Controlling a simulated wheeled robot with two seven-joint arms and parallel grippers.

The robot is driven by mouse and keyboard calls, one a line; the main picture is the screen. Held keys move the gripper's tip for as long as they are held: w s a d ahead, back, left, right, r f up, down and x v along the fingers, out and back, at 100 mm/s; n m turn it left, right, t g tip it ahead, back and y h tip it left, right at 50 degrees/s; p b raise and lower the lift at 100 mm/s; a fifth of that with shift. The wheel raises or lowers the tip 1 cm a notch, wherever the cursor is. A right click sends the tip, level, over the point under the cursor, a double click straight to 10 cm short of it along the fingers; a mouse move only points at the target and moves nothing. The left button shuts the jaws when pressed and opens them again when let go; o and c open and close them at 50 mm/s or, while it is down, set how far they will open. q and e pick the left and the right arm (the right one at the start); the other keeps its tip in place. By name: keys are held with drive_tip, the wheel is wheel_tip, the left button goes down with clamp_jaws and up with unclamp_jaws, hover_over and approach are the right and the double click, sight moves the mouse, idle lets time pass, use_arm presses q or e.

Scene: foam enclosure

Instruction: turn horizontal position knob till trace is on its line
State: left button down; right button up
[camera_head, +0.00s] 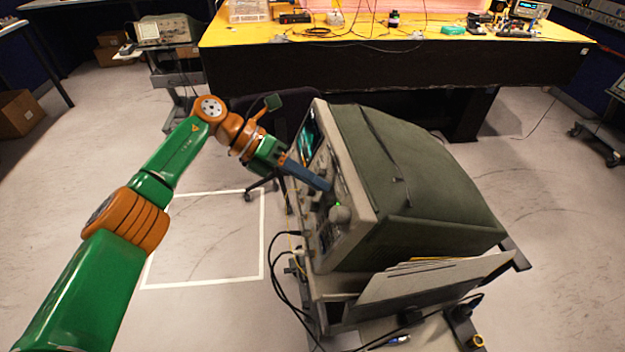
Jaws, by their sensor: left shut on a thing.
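The oscilloscope (410,170) is a big dark green box on a cart, its front panel turned to the left and seen at a steep angle. Its screen (308,135) shows dark with a faint greenish glow; the trace and its line cannot be made out. My left gripper (325,186) reaches in from the left with its fingers at the front panel, shut on a knob there. The gripped knob is hidden by the fingers. A larger round grey knob (340,214) with a small green light beside it sits just below the fingertips. My right gripper is not in view.
The cart (345,310) carries folders (430,280) below the oscilloscope, and black cables hang at its left. A yellow-topped bench (400,35) with electronics stands behind. A white taped square (205,285) marks open floor at left.

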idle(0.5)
use_arm(q)
drive_tip(key=c, duration=1.1)
unclamp_jaws()
drive_tip(key=v, duration=0.7)
